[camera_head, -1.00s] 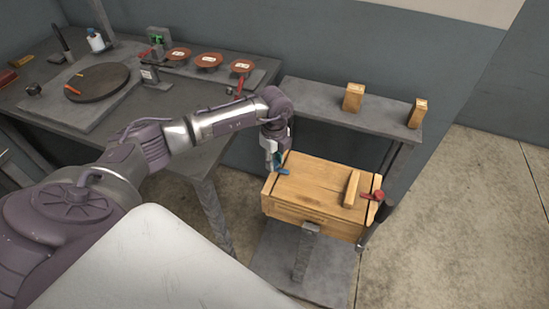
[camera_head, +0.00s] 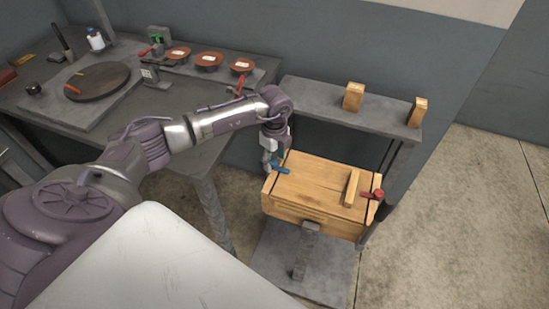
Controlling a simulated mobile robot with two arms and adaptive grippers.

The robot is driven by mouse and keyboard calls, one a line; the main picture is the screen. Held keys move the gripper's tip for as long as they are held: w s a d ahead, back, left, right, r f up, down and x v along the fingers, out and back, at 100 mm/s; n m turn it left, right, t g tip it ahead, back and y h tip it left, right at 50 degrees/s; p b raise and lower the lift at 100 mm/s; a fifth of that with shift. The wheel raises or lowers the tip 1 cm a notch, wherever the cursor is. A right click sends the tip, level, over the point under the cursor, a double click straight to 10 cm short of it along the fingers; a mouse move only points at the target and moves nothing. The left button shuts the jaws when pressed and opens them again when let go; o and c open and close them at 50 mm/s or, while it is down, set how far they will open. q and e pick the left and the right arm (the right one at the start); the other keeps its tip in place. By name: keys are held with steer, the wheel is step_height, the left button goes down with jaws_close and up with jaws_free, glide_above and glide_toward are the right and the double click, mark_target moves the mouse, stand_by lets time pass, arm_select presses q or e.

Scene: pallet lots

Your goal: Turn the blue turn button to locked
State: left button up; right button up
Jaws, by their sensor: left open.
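The blue turn button (camera_head: 281,169) sits on the left end of a wooden box (camera_head: 312,189) with a plank-like lid. Its handle points to the right in the picture, lying over the lid's left edge. A red turn button (camera_head: 372,194) is on the box's right end. My left gripper (camera_head: 272,162) is open at the box's left end, right beside the blue button. Its fingers are small and partly hidden, so I cannot tell whether they touch the button. My right gripper is not in view.
The box stands on a grey stand (camera_head: 307,255). A grey shelf (camera_head: 320,108) behind it bears two wooden blocks (camera_head: 353,96). A grey workbench (camera_head: 190,100) at the left holds reddish discs (camera_head: 209,60) and a dark round plate (camera_head: 97,82). Open floor lies at the right.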

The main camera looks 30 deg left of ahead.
mark_target(274, 162)
arm_select(q)
step_height(274, 162, up, 12)
stand_by(0.4)
stand_by(0.4)
